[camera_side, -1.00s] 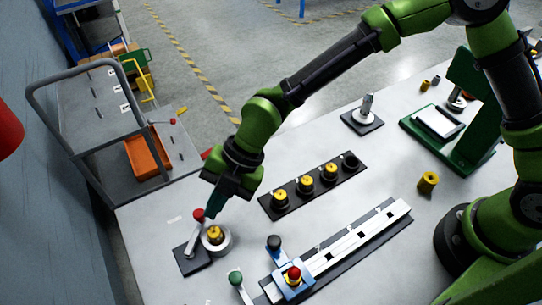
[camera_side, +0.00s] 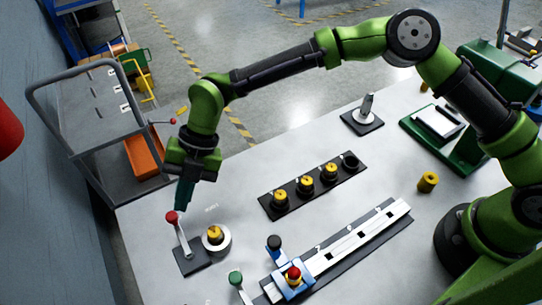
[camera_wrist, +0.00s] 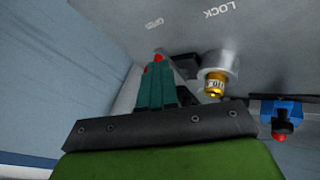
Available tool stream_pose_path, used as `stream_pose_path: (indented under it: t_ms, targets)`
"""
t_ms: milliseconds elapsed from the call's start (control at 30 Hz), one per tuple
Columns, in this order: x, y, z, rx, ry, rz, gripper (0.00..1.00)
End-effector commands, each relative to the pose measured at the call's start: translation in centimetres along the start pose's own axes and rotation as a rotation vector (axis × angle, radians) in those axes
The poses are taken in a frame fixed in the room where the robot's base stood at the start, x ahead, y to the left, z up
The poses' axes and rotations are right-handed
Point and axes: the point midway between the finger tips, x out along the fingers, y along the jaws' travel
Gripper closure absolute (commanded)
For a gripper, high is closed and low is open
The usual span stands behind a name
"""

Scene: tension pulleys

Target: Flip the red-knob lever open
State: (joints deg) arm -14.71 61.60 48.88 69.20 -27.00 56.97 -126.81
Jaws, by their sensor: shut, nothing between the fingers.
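The red-knob lever (camera_side: 180,238) stands on a dark base plate (camera_side: 192,262) at the table's left front. Its red knob (camera_side: 171,217) is at the upper left of the lever, which leans up and left. My gripper (camera_side: 182,208) is shut and empty, its fingertips pointing down right at the red knob; I cannot tell if they touch. In the wrist view the red knob (camera_wrist: 158,58) shows just past my shut fingertips (camera_wrist: 157,66). A yellow-topped pulley on a round white base (camera_side: 215,238) stands right of the lever. The lever's lower part is mostly hidden in the wrist view.
A black strip with several yellow-topped pieces (camera_side: 305,190) lies at mid-table. A white rail (camera_side: 345,245) with a blue clamp (camera_side: 292,282) is at front right, beside a green-knob lever (camera_side: 237,281). Table lettering reading LOCK (camera_wrist: 221,11) lies beyond the lever.

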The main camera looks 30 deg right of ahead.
Motion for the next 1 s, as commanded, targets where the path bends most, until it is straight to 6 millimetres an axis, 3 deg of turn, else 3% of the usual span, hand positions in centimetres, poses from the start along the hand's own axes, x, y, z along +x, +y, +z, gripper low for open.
stream_pose_path:
  t_ms: [767, 1000]
  targets:
    - [0.2, 0.5, 0.0, 0.000, 0.001, 0.000, 1.00]
    - [-1.6, -1.2, 1.0, 0.003, -0.002, 0.002, 1.00]
